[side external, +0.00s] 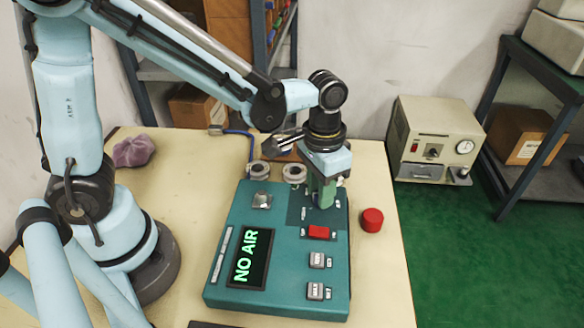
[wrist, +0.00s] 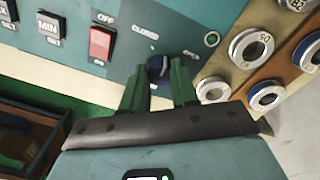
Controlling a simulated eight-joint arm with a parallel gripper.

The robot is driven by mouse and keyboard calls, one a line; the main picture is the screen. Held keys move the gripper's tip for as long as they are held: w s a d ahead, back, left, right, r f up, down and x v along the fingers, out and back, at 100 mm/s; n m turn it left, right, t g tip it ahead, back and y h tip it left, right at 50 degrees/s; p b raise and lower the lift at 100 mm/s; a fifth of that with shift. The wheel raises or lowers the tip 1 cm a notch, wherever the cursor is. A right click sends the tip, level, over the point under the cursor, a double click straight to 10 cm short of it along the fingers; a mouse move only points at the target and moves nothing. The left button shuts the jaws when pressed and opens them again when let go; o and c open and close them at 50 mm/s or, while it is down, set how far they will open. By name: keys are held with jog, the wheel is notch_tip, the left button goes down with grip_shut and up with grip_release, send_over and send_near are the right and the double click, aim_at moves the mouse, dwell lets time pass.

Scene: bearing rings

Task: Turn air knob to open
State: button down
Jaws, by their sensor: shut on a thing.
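The air knob (wrist: 157,67) is dark blue and sits on the teal panel, between the CLOSED label and a small green-ringed mark. My gripper (wrist: 160,80) has its green fingers shut on the knob from both sides. In the side external view my gripper (side external: 323,200) points down at the panel's upper right, and the knob is mostly hidden behind the fingers. The teal control box (side external: 222,262) lies on the table. Its display (side external: 250,258) reads NO AIR in green.
A red switch (side external: 319,232) and grey MAX and MIN buttons (side external: 316,260) lie below the knob. Metal rings (side external: 294,172) stand behind the box. A red cylinder (side external: 372,220) is right of the box. A purple lump (side external: 134,151) lies at the table's far left.

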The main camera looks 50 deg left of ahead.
jog(key=m, duration=0.4)
jog(key=shift+m, duration=0.3)
jog(key=m, duration=0.4)
jog(key=shift+m, duration=0.3)
jog(key=c, duration=0.9)
grip_release()
jog(key=shift+o, duration=0.2)
notch_tip(320, 180, up, 12)
jog(key=shift+w, duration=0.2)
jog(key=shift+a, duration=0.15)
